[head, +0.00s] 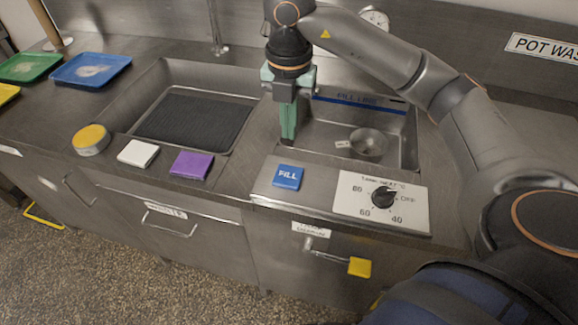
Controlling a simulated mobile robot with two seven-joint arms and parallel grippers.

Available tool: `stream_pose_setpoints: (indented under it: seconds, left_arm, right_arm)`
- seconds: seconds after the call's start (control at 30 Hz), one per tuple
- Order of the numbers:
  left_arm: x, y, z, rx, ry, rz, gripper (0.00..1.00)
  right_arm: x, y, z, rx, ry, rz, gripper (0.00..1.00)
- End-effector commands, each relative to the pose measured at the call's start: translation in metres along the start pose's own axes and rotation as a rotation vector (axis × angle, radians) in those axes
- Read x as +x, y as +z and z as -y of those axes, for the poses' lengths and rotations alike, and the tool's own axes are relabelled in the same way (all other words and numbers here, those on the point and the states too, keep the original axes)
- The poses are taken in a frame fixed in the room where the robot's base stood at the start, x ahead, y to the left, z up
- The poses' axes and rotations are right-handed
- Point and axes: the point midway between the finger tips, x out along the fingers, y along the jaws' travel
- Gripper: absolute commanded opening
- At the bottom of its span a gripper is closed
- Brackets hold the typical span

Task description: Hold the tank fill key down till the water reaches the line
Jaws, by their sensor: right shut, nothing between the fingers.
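The blue key marked FILL (288,177) sits on the metal front ledge of the right-hand tank (400,125). My right gripper (288,138) points down with its green fingers shut and empty. Its tips show just behind the key in the picture, apart from it, near the tank's front left side. A blue fill line strip (357,99) runs along the tank's back wall, partly hidden at its left end by the gripper. I cannot tell the water level in the tank. My left gripper is not in view.
A metal pan (368,143) sits in the tank. A temperature dial (384,196) is right of the key. A purple block (191,165), a white block (138,153) and a yellow-topped round item (91,139) lie left. A yellow handle tab (359,267) juts out below.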

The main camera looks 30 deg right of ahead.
Motion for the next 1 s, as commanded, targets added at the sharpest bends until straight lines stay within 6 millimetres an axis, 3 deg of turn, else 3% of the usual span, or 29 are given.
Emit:
stream_pose_setpoints:
  seconds: [0.13,0.5,0.7,1.0]
  left_arm:
    - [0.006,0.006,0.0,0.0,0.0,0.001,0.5]
    - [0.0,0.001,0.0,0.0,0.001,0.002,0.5]
    - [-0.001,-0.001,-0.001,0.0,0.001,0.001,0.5]
    - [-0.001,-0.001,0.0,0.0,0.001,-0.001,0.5]
  right_arm:
    - [0.03,-0.001,0.0,-0.003,-0.003,-0.005,0.0]
    - [0.098,0.0,0.001,0.0,-0.004,-0.001,0.0]
    - [0.114,0.0,0.0,-0.001,-0.001,0.001,0.0]
    - [0.117,0.0,0.0,-0.001,0.0,0.001,0.0]
